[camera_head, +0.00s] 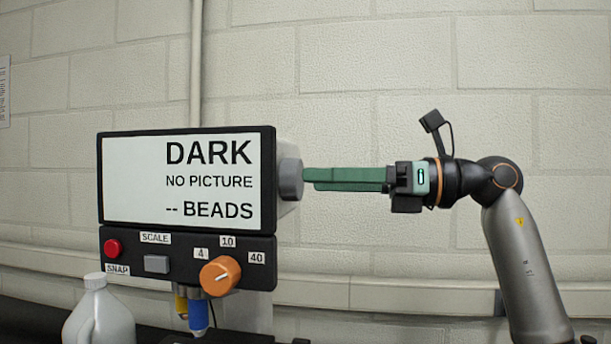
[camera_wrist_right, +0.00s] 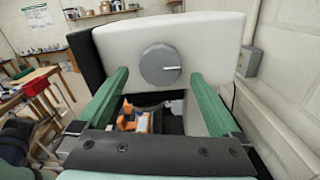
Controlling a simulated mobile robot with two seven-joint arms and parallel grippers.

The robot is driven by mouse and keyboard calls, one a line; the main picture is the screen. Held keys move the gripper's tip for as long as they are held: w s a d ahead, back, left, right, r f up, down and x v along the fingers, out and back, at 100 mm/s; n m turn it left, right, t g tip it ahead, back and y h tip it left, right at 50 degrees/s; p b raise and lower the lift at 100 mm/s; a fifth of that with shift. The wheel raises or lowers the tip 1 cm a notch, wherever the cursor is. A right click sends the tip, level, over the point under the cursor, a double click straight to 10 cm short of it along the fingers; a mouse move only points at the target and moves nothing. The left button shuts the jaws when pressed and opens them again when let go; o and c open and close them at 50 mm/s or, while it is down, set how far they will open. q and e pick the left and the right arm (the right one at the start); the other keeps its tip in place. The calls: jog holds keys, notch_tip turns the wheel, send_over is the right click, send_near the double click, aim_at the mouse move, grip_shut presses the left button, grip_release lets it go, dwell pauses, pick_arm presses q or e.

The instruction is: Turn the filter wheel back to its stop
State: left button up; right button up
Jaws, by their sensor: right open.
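The filter wheel (camera_head: 290,180) is a grey round knob on the right side of the white-backed screen unit. In the right wrist view the wheel (camera_wrist_right: 160,65) faces me, with a white mark pointing right. My right gripper (camera_head: 306,178) is open and empty, its green fingers pointing left at the wheel. In the wrist view its fingertips (camera_wrist_right: 158,76) lie on either side of the wheel; I cannot tell whether they touch it. The screen (camera_head: 180,180) reads "DARK", "NO PICTURE", "-- BEADS". My left gripper is out of view.
Below the screen, the control panel (camera_head: 140,262) carries a red SNAP button (camera_head: 112,248), a grey SCALE button (camera_head: 157,264) and an orange knob (camera_head: 220,275) marked 4, 10, 40. A white jug (camera_head: 98,315) stands at lower left. The pale block wall (camera_head: 400,90) is behind.

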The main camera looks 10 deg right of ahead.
aim_at(292, 179)
jog(key=x, duration=0.3)
jog(key=shift+w+a, duration=0.1)
jog(key=shift+a, duration=0.05)
jog(key=c, duration=1.3)
